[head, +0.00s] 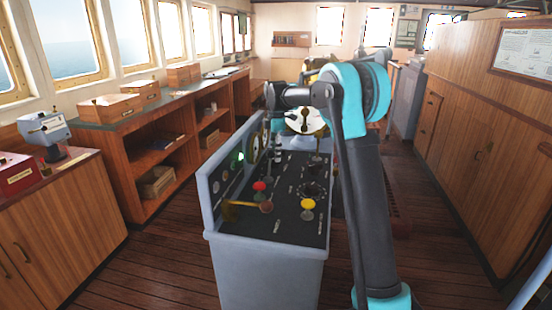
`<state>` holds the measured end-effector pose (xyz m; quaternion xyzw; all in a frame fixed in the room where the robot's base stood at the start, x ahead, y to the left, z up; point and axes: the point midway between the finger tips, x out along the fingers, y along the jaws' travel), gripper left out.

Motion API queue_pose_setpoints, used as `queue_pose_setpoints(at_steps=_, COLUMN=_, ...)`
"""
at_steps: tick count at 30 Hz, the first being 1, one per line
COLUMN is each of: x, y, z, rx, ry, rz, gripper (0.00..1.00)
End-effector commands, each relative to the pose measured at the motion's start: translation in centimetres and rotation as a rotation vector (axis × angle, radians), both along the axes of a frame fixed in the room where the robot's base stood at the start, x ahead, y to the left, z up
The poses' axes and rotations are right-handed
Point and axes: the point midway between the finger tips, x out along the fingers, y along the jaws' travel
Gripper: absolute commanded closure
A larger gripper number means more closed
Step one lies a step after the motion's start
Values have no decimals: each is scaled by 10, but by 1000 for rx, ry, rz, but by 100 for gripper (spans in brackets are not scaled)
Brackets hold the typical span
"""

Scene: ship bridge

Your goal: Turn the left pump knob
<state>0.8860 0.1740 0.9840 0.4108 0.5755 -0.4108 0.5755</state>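A grey control console (266,262) with a black sloped panel stands in the middle of the head view. A round black knob (313,190) sits on the right part of the panel, above a yellow knob (307,204). A red knob (259,186) and a brass lever (250,206) are on the left part. The panel labels are too small to read, so I cannot tell which knob is the left pump knob. My arm rises on the right and bends left over the console's far part. My gripper (272,96) is at its dark end, above and apart from these knobs; its fingers are unclear.
A green light (237,158) glows on the console's upright side, near round gauges. A wooden counter (140,105) with boxes runs along the left windows. Wooden cabinets (480,140) line the right. Wooden floor (165,245) is clear left of the console.

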Motion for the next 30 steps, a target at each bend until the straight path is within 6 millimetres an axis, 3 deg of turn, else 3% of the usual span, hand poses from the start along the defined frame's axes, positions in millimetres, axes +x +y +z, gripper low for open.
queue_pose_setpoints(at_steps=6, x=0, y=0, z=-18, rx=0, ry=0, rz=0, gripper=68)
queue_pose_setpoints(at_steps=15, x=0, y=0, z=-20, rx=0, ry=0, rz=0, gripper=68)
queue_pose_setpoints(at_steps=23, x=0, y=0, z=-20, rx=0, ry=0, rz=0, gripper=98)
queue_pose_setpoints(at_steps=30, x=0, y=0, z=-20, rx=0, ry=0, rz=-1, gripper=100)
